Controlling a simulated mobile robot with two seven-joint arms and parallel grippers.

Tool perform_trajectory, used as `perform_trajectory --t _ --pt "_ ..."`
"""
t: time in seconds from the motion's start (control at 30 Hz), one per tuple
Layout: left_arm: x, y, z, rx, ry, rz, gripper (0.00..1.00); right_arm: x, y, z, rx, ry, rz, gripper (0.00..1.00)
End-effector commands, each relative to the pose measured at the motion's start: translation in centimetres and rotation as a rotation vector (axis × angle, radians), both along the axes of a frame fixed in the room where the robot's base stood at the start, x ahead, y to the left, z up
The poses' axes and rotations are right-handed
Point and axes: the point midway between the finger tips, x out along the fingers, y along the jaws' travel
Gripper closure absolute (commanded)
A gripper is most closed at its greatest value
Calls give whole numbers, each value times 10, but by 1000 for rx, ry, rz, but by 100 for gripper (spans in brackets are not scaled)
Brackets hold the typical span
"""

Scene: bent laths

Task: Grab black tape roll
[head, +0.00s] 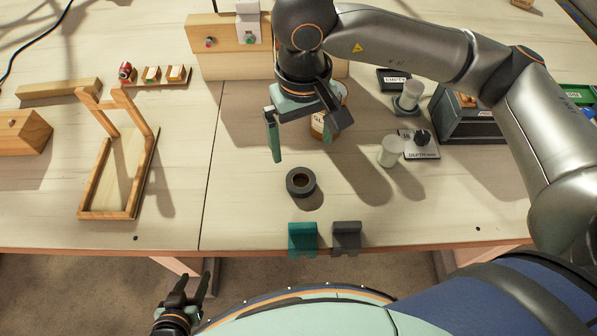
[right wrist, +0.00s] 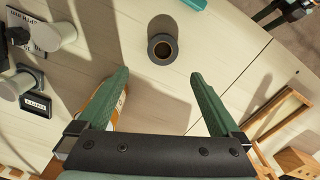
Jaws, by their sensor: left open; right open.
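The black tape roll (head: 301,182) lies flat on the light wooden table, near the front edge, in the head view. It also shows at the top middle of the right wrist view (right wrist: 162,49). My right gripper (head: 300,147) is open and empty above the table, a little behind the roll. In the right wrist view its green fingers (right wrist: 158,88) are wide apart, and the roll lies beyond their tips, between their lines. My left gripper (head: 187,289) is open and empty, low in front of the table edge.
A teal holder (head: 302,239) and a dark grey holder (head: 346,238) sit at the front edge. An amber container (head: 319,126) stands behind my right gripper. White cylinders (head: 391,152) stand to the right, a wooden frame (head: 110,206) to the left.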

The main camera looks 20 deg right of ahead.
Motion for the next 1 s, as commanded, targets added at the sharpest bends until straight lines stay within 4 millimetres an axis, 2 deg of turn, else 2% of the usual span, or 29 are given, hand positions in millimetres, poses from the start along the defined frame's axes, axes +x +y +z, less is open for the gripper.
perform_trajectory --t 0.2,0.47,0.7,0.83,1.0 --pt "0 0 7 0 1 0 50 -2 1 -40 3 8 -2 0" --pt "0 0 11 0 1 0 50 -2 2 -61 4 7 -2 0" --pt "0 0 22 0 1 0 50 -1 4 -97 4 8 -4 0" --pt "0 0 23 -1 0 1 50 0 4 -106 6 5 -2 0" --pt "0 0 22 -1 0 1 50 0 4 -108 6 4 -1 0"
